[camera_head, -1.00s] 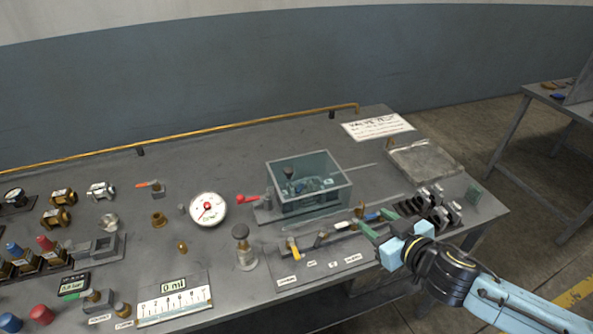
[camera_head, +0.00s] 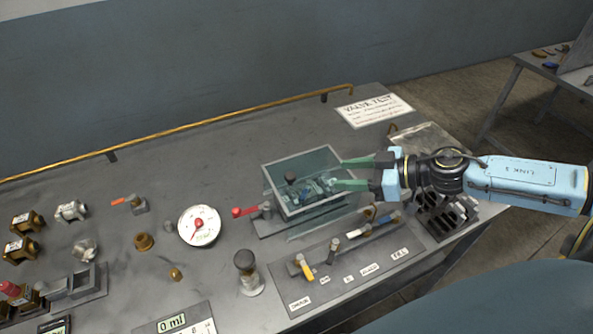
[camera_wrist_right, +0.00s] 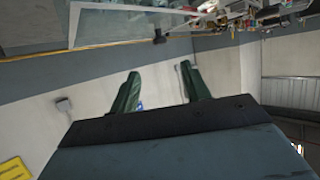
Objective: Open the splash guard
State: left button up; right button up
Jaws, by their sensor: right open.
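The splash guard (camera_head: 300,161) is a clear, box-shaped cover with pale edges around a small fixture in the middle of the bench. A faint see-through panel (camera_head: 318,226) extends from its front and right side, slanting outward; its exact angle is hard to tell. My right gripper (camera_head: 338,173) is at the guard's right side, its two green fingers apart with nothing seen held between them. Whether a finger touches the panel is unclear. In the right wrist view, the open fingers (camera_wrist_right: 160,72) show against a wall. My left gripper is not in view.
A red-handled valve (camera_head: 245,211) is just left of the guard. A round gauge (camera_head: 199,226) and a plunger-topped fitting (camera_head: 247,270) stand farther left and in front. A labelled panel with levers (camera_head: 345,262) lies in front. A dark slotted rack (camera_head: 445,215) is below my right arm.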

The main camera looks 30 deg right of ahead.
aim_at(294, 176)
jog(key=shift+x, duration=1)
jog(key=x, duration=0.3)
jog(key=shift+r, duration=0.1)
jog(key=p+x, duration=0.1)
jog(key=x, duration=0.5)
jog(key=shift+w+a, duration=0.15)
jog(key=shift+w, duration=0.1)
jog(key=shift+w+a+f, duration=0.3)
jog(key=shift+f, duration=0.05)
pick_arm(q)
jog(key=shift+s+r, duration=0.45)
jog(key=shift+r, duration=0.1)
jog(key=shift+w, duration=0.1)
pick_arm(e)
grip_shut()
